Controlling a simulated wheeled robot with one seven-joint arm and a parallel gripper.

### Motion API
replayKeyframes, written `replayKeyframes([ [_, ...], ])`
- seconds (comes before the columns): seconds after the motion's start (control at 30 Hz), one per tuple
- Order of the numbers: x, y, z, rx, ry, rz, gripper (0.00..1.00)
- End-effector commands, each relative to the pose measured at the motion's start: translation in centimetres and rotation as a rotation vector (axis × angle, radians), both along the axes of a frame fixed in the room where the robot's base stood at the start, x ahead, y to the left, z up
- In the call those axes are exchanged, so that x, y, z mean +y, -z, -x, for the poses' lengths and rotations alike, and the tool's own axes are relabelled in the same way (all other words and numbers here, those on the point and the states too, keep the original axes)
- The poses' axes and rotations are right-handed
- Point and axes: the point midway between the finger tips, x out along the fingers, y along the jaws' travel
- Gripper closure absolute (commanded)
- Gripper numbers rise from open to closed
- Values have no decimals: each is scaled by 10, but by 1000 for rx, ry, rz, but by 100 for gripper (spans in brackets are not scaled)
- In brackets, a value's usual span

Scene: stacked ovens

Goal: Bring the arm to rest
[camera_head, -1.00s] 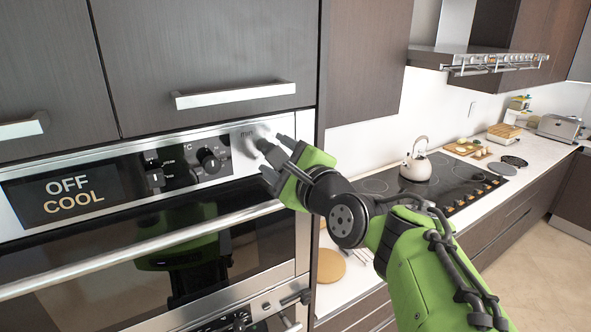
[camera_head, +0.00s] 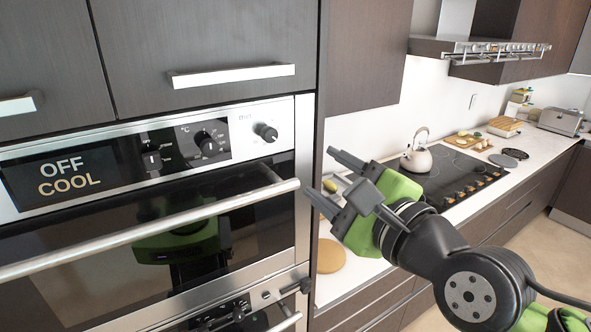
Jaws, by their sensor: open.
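My gripper (camera_head: 328,177) is open and empty, held in the air to the right of the upper oven's front. Its two dark fingers point to the left, apart from each other. It is clear of the oven's right knob (camera_head: 265,132), which is fully visible on the steel panel. My green and black arm reaches in from the lower right. The upper oven (camera_head: 275,118) shows "OFF COOL" on its display (camera_head: 62,178), and its door is shut.
The oven's long door handle (camera_head: 150,232) sticks out just left of my gripper. A counter (camera_head: 345,283) with a round wooden board (camera_head: 330,256), a cooktop (camera_head: 455,178) and a kettle (camera_head: 416,156) lies behind my arm. A range hood (camera_head: 480,48) hangs above.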

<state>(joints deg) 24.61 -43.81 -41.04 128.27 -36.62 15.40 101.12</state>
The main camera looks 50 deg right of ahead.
Motion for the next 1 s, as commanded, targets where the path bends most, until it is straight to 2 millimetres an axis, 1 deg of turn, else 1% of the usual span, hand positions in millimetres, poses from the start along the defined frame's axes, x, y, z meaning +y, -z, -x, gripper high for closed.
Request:
replayKeyframes([
  [0.23, 0, 0, 0, 1, -1, 2, 44],
  [0.27, 1, 2, -2, 9, -5, 8, 44],
  [0.33, 11, 14, -12, 72, -42, 70, 44],
  [0.37, 20, 24, -20, 124, -74, 125, 44],
  [0.43, 49, 60, -40, 293, -193, 324, 44],
  [0.47, 64, 78, -48, 376, -261, 434, 44],
  [0.5, 85, 105, -54, 483, -365, 595, 44],
  [0.53, 101, 124, -56, 557, -448, 719, 44],
  [0.57, 115, 143, -56, 624, -535, 845, 44],
  [0.6, 132, 168, -53, 703, -655, 1015, 44],
  [0.67, 154, 200, -44, 792, -838, 1262, 44],
  [0.7, 164, 218, -36, 835, -953, 1411, 44],
  [0.8, 178, 249, -16, 890, -1184, 1694, 44],
  [0.83, 180, 254, -12, 898, -1232, 1750, 44],
  [0.9, 183, 261, -5, 905, -1305, 1834, 44],
  [1.0, 183, 263, -2, 905, -1334, 1869, 44],
])
